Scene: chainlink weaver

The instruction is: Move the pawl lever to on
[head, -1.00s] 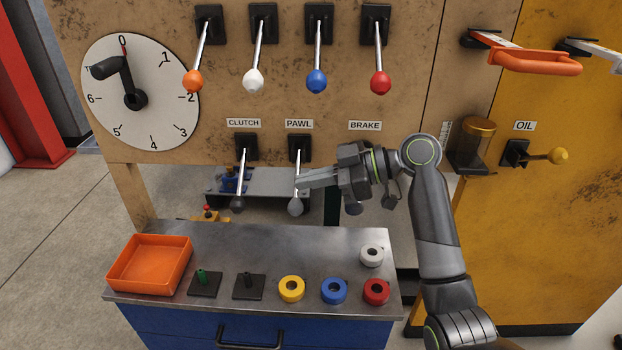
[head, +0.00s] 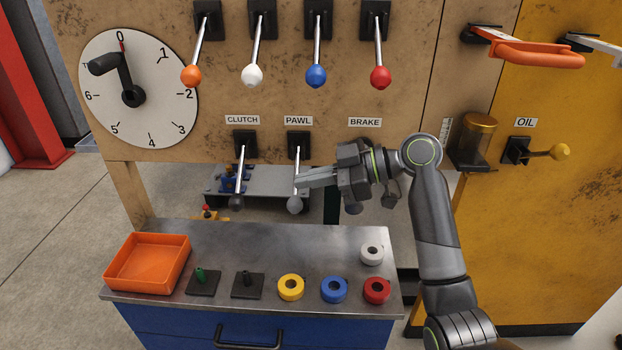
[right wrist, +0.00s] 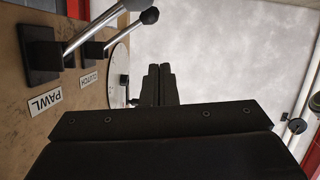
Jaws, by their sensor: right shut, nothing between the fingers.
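The pawl lever (head: 297,179) hangs down from its black mount under the PAWL label (head: 298,120), with a grey knob at its lower end. My right gripper (head: 298,184) comes in from the right, shut and empty. In the head view its fingertips overlap the lever's rod just above the knob; I cannot tell if they touch it. In the right wrist view the shut fingers (right wrist: 158,85) show apart from the pawl lever (right wrist: 92,30), which is at the upper left. My left gripper is not in view.
The clutch lever (head: 239,178) hangs just left of the pawl lever. The area under the BRAKE label (head: 365,121) is partly hidden by my right gripper. Levers with coloured knobs hang above. Below is a metal bench (head: 215,240) with an orange tray (head: 148,284) and several rings.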

